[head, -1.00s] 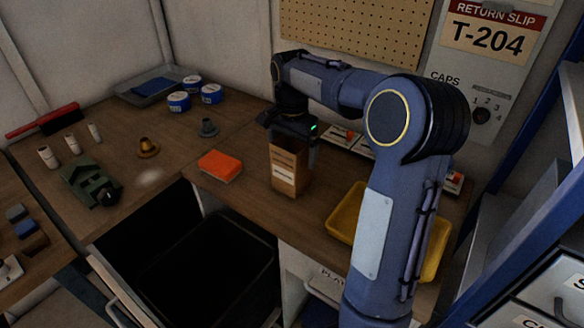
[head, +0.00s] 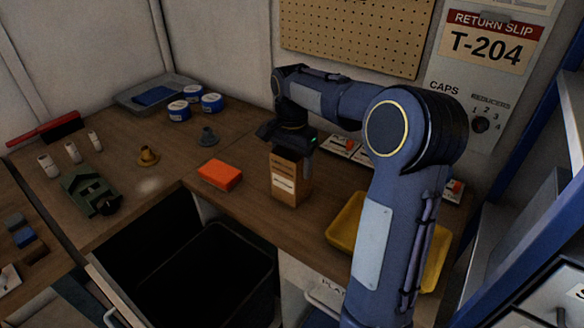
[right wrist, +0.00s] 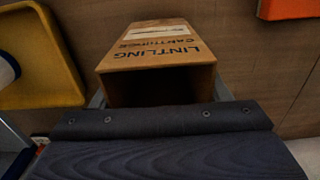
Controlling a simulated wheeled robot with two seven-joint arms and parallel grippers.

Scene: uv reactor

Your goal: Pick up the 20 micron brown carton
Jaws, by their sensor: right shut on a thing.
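A brown carton (head: 290,182) with a white label stands upright on the wooden bench, and its print is too small to read in the head view. My right gripper (head: 289,152) is over its top from above and shut on it. In the right wrist view the carton (right wrist: 160,45) shows upside-down lettering with "LINTLING" and "CARTRIDGE", with its dark open end facing the camera between the fingers. I cannot read a micron number. My left gripper is not in view.
An orange block (head: 220,174) lies left of the carton. A yellow tray (head: 343,232) is to the right, partly behind my arm. A dark open bin (head: 215,280) is below the bench front. Blue-and-white tins (head: 211,103) and a grey tray (head: 140,97) stand at the back.

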